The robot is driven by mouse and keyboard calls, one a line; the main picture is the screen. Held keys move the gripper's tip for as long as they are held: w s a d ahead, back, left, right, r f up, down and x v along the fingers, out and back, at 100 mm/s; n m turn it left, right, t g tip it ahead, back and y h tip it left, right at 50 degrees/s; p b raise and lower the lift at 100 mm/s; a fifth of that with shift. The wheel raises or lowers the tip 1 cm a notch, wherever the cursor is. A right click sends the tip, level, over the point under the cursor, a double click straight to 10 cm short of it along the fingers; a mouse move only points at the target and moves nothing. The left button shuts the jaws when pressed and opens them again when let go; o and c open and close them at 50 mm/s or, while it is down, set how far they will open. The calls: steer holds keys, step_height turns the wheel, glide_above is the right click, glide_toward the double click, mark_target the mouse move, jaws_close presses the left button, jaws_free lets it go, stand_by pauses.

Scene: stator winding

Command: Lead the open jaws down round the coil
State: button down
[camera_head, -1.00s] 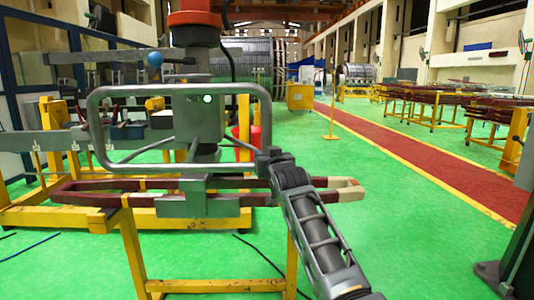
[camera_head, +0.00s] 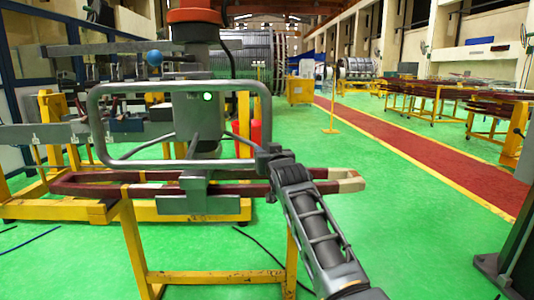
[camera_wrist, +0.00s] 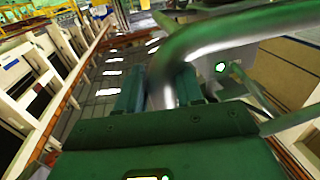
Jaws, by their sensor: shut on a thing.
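The coil (camera_head: 105,189) is a long flat dark-red loop with a cream end at right, lying level on a yellow stand. The hanging lifting tool (camera_head: 198,118) has a grey body and a tube handle (camera_head: 108,90). Its grey jaws (camera_head: 212,203) are at the coil's height and hide the coil's middle. I cannot tell how far they reach round it. My gripper (camera_head: 268,160) is shut on the handle at its lower right corner. In the wrist view, the fingers of my gripper (camera_wrist: 158,92) stand either side of the bent tube (camera_wrist: 220,38).
The yellow stand (camera_head: 220,277) is below the coil. A yellow rack with grey beams (camera_head: 60,135) stands behind at left. Yellow tables with more coils (camera_head: 430,92) line the right. Green floor is open at right, beside a red walkway (camera_head: 400,140).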

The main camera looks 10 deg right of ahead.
steer(key=shift+r, duration=0.1)
steer(key=c, duration=0.6)
jaws_free()
steer(key=shift+c, duration=0.2)
steer(key=s+d+f+p, duration=0.25)
steer(key=s+f, duration=0.45)
steer(key=s, duration=0.7)
steer(key=s+d+f+g+p, duration=0.15)
steer(key=s+d+f, duration=0.4)
steer(key=s, duration=0.85)
steer(key=s+d+f+p, duration=0.1)
steer(key=s+f+p, duration=0.1)
steer(key=s+f, duration=1)
steer(key=s+d+r+m+h+p, duration=0.1)
steer(key=s+r, duration=0.2)
steer(key=s, duration=0.7)
steer(key=s+d+r+h+p, duration=0.1)
steer(key=s+d+r, duration=0.15)
steer(key=s, duration=0.75)
steer(key=s+r+g+p, duration=0.1)
steer(key=s+r+p, duration=0.1)
steer(key=s+r, duration=1)
steer(key=s, duration=0.2)
steer(key=shift+s+d+p, duration=0.3)
steer(key=shift+s, duration=0.1)
